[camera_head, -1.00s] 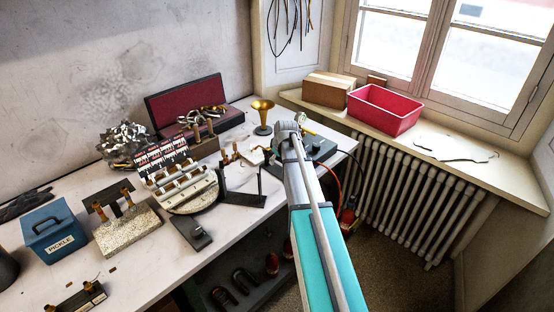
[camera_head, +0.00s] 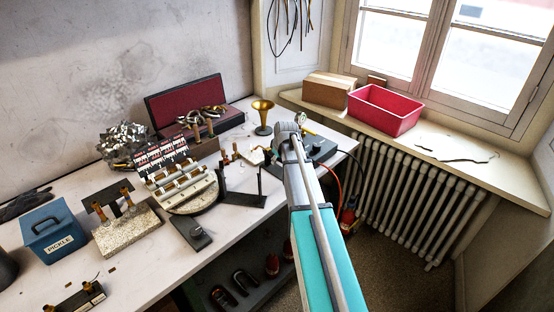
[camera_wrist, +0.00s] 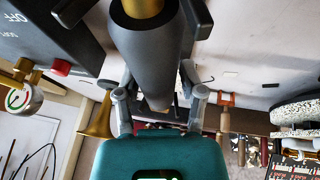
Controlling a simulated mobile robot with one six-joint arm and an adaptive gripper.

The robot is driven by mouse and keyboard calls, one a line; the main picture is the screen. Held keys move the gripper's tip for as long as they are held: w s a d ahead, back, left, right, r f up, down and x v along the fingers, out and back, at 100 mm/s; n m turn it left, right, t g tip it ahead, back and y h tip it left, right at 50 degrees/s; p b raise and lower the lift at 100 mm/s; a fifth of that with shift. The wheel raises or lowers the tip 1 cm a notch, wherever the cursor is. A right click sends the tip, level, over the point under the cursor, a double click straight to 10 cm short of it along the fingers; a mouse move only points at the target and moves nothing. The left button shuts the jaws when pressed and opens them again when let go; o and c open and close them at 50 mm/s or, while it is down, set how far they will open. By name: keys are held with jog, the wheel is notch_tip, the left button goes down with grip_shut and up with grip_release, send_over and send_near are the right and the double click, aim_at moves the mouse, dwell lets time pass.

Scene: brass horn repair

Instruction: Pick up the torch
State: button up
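The torch (camera_wrist: 148,48) shows large in the wrist view as a dark grey tapered handle with a brass part at the top edge. It runs down the middle of the view, in line with the space between my fingers. My gripper (camera_wrist: 160,82) has its teal body below, with a finger link on each side of the handle. The handle hides the fingertips, so contact is unclear. In the head view my gripper (camera_head: 291,133) is at the bench's right end, beside the dark control box (camera_head: 319,147). My arm hides most of the torch there.
A brass bell (camera_head: 262,116) stands close behind my gripper. A pressure gauge (camera_wrist: 18,98) and a red knob (camera_wrist: 61,67) are near it. A valve rack (camera_head: 185,183), blue pickle box (camera_head: 54,233) and open case (camera_head: 196,108) occupy the bench. A pink tub (camera_head: 385,110) sits on the sill.

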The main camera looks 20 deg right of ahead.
grip_shut()
jog(key=shift+r, duration=0.15)
notch_tip(320, 180, up, 3)
jog(key=p, duration=0.3)
jog(key=s+r+p, duration=1)
jog(key=s, duration=0.4)
jog(key=shift+a, duration=0.25)
jog(key=shift+r, duration=0.1)
dwell(0.3)
jog(key=shift+w, duration=0.15)
